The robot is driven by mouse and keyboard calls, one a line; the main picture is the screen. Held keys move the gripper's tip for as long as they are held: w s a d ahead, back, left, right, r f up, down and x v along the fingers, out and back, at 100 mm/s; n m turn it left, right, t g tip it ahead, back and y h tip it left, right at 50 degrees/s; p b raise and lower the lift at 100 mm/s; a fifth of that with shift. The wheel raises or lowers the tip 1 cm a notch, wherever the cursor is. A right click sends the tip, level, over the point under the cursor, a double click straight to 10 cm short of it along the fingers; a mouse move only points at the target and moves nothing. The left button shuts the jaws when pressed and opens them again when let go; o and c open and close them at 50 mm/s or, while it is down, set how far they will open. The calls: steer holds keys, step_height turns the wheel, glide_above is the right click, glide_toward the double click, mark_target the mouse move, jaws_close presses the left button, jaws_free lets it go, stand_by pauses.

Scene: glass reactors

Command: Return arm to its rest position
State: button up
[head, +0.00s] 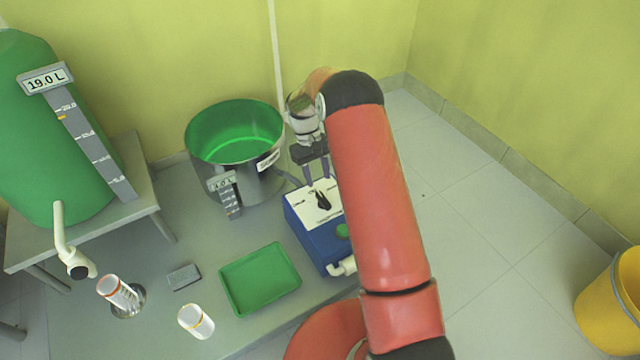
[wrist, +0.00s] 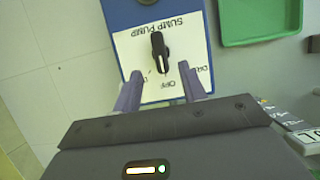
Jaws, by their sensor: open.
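My red arm (head: 375,190) reaches out over the table. My gripper (head: 318,180) is above the blue sump pump box (head: 308,238), beside the steel pot. In the wrist view my gripper (wrist: 160,95) is open, with its two purple-grey fingers apart and nothing between them. The box's white panel (wrist: 185,60), printed "SUMP PUMP" and "OFF", lies beyond the fingertips. Its black knob (wrist: 160,55) stands ahead of the fingers, apart from them. In the head view the knob (head: 322,200) is just below the fingers.
A steel pot with green inside (head: 240,150) stands left of the gripper. A green tray (head: 260,280), a white-capped jar (head: 195,322), a cylinder (head: 118,292) and a grey block (head: 184,277) are on the table. A green tank (head: 40,140) stands left; a yellow bin (head: 610,305) right.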

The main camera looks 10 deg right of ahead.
steer(key=shift+w+r, duration=0.1)
steer(key=shift+r, duration=0.2)
